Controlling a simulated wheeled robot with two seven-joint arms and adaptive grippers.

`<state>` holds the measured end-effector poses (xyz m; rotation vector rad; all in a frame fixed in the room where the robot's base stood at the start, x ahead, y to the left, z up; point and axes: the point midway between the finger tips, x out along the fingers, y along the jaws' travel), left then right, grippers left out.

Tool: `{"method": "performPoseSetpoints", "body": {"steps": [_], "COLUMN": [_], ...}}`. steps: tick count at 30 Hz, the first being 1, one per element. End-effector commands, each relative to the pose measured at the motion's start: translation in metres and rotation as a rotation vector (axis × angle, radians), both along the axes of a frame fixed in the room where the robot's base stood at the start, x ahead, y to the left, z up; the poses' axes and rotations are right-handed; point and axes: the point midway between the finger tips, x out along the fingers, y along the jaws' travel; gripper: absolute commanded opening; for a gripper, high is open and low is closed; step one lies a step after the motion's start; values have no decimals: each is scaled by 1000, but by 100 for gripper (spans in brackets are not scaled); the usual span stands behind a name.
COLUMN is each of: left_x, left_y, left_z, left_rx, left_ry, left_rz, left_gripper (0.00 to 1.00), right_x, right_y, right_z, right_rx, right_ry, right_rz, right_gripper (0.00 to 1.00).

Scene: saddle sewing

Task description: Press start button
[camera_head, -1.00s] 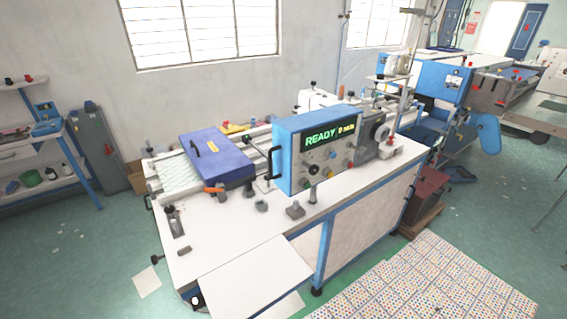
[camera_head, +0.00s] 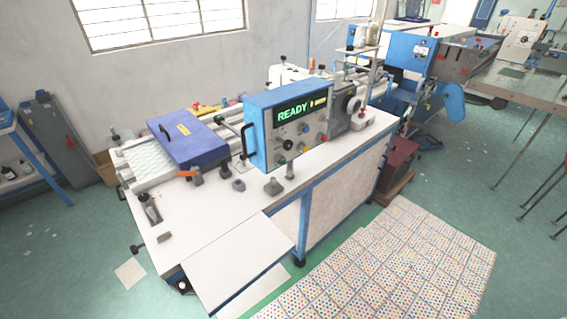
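The blue control box (camera_head: 287,127) stands on the white machine table. Its grey front panel has a dark display (camera_head: 301,108) with green text reading READY and a smaller yellow part. Below the display are several knobs and buttons. Labels on the buttons are too small to read. Neither of my grippers is in view.
A white table (camera_head: 207,205) bears the box, a blue-purple cover (camera_head: 187,139) and small metal parts. A white flap (camera_head: 238,262) juts out at the front. A dotted mat (camera_head: 385,265) lies on the green floor. Another blue machine (camera_head: 405,55) stands behind right.

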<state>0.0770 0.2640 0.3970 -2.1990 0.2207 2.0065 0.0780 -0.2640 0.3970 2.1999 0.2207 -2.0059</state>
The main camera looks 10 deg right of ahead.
Motion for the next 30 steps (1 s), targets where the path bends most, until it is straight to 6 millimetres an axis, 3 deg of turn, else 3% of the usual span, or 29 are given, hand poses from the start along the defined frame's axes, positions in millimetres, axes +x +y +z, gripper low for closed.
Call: {"method": "performPoseSetpoints", "body": {"steps": [7, 17, 30], "left_x": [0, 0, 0], "left_y": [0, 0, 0], "left_z": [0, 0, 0], "left_rx": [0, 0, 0], "left_ry": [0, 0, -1], "left_rz": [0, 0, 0], "left_gripper": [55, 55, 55], "right_x": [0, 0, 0], "right_y": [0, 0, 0], "right_z": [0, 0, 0], "right_rx": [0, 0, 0], "right_ry": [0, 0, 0], "right_rz": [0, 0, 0], "right_gripper": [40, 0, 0]}}
